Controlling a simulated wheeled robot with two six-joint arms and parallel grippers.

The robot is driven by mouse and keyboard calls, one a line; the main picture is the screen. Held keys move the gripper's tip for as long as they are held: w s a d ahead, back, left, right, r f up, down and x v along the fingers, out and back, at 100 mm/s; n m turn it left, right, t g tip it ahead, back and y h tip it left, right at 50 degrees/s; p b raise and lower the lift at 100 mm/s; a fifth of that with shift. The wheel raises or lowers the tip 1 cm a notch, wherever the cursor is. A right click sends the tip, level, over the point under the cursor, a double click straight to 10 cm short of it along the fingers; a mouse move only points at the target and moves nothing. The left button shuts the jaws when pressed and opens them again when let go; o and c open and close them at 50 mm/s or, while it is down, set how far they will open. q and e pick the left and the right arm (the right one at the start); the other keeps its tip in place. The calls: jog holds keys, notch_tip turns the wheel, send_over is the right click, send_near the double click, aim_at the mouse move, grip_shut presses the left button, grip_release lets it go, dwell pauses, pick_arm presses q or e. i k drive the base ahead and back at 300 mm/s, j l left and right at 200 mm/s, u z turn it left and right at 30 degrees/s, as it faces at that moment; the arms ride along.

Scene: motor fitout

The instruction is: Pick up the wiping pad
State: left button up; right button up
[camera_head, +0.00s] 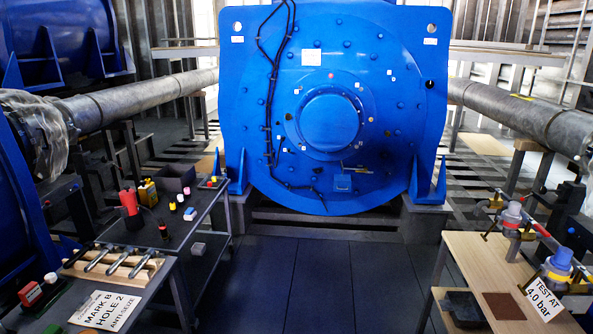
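A flat reddish-brown square pad (504,306) lies on the light wooden bench at the right, near its front edge. It looks the most like a wiping pad, but I cannot tell for sure. A dark block or tray (463,308) sits just left of it, apart from it. A small pale block (198,248) is on the left stand's lower level, and I cannot tell what it is. Neither of my grippers shows in this view.
The wooden bench (468,256) also holds valve fittings (512,214) and a "TEST AT 4.0 bar" card (540,298). Floor between is clear, before the blue motor (330,70).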

aim_at(190, 213)
jog(key=i, duration=0.8)
jog(key=i+u, duration=0.1)
jog(key=i, duration=0.75)
jog(key=i+u, duration=0.45)
jog(key=i+l+u, duration=0.2)
jog(key=i+u, duration=0.2)
jog(key=i, duration=0.15)
jog(key=i+l+u, duration=0.45)
jog(key=i+j, duration=0.05)
jog(key=j, duration=0.05)
